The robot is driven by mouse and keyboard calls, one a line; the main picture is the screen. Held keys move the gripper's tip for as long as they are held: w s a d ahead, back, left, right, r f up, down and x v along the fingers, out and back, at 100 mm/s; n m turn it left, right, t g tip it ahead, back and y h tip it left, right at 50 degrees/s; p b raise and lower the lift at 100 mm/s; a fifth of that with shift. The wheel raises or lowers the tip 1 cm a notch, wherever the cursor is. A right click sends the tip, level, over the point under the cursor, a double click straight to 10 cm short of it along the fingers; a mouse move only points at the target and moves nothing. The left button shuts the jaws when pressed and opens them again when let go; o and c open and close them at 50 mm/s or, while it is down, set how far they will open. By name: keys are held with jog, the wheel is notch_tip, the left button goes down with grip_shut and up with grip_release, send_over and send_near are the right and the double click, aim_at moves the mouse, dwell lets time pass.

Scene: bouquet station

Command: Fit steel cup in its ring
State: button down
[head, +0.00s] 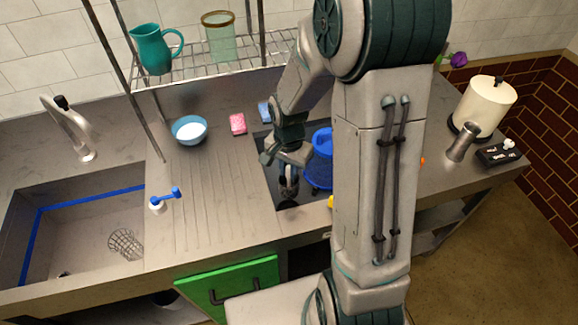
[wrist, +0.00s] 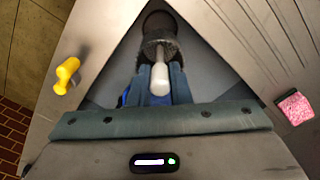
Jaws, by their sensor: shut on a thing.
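My gripper (head: 287,158) reaches down over the dark recessed area at the middle of the counter. I cannot make out a ring for the cup.
A blue container (head: 321,160) stands close right of my gripper, partly behind my arm. A blue bowl (head: 189,130), pink sponge (head: 238,124) and blue sponge (head: 264,112) lie behind. The sink (head: 75,225) is left. The ribbed drainboard (head: 215,195) has free room.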

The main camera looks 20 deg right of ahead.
aim_at(289, 185)
jog(key=shift+f+b, duration=2.3)
jog(key=shift+f, duration=1.25)
jog(key=shift+f+b, duration=0.85)
jog(key=shift+f, duration=0.05)
jog(key=shift+f+b, duration=0.2)
jog(key=shift+b, duration=0.15)
jog(key=shift+f+b, duration=0.55)
jog(key=shift+f, duration=0.15)
jog(key=shift+f+b, duration=0.45)
jog(key=shift+b, duration=0.2)
jog(key=c, duration=1.3)
grip_release()
